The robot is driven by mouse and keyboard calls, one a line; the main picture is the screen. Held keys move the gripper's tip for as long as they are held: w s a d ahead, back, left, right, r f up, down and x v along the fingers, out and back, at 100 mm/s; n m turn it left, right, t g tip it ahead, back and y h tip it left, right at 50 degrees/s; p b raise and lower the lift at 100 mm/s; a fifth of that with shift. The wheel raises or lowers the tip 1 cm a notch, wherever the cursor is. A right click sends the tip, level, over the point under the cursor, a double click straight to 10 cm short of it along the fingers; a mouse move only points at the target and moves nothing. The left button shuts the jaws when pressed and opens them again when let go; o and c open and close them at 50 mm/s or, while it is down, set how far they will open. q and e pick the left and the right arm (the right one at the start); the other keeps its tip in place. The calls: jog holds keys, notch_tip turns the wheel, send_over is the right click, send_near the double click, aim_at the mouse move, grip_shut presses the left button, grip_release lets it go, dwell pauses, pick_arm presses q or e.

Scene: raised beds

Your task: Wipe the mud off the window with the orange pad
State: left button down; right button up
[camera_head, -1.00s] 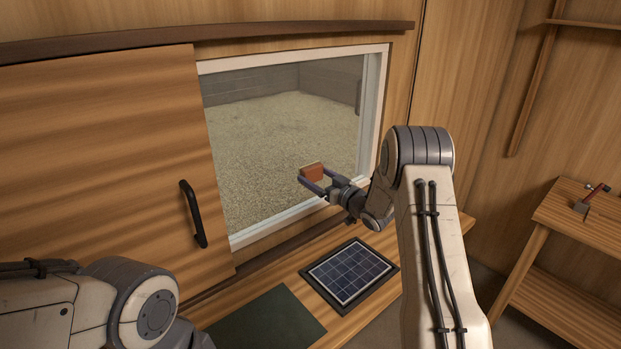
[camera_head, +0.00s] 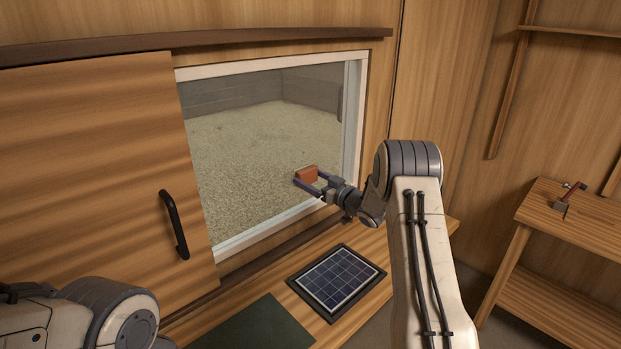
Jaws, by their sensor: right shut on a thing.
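The window (camera_head: 240,140) has a white frame and clear-looking glass, with gravelly ground showing behind it. I cannot make out any mud on the pane. The orange pad (camera_head: 307,174) is a small block in front of the lower right part of the pane. My right gripper (camera_head: 306,180) is shut on the pad, with its fingers pointing left toward the glass. I cannot tell whether the pad touches the glass. My left arm shows only as a link at the lower left; its gripper is out of view.
A wooden sliding panel (camera_head: 85,170) with a black handle (camera_head: 174,224) covers the left side. Below the window, a bench (camera_head: 235,285) bears a solar panel (camera_head: 337,279) and a dark green mat (camera_head: 255,327).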

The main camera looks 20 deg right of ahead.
aim_at(283, 182)
jog(key=shift+s+a+r+b, duration=0.1)
jog(key=shift+s+a+b, duration=0.3)
jog(key=shift+a, duration=0.8)
jog(key=shift+s+a+f+b, duration=0.1)
jog(key=shift+s+a+b, duration=0.3)
jog(key=shift+a, duration=0.85)
jog(key=shift+s+a+r+b, duration=0.1)
jog(key=shift+s+a+b, duration=0.3)
jog(key=shift+a, duration=0.8)
jog(key=shift+s, duration=0.15)
jog(key=shift+b+v, duration=0.3)
jog(key=shift+v, duration=2.65)
jog(key=shift+d, duration=0.15)
jog(key=shift+b+v, duration=0.3)
jog(key=shift+v, duration=1.15)
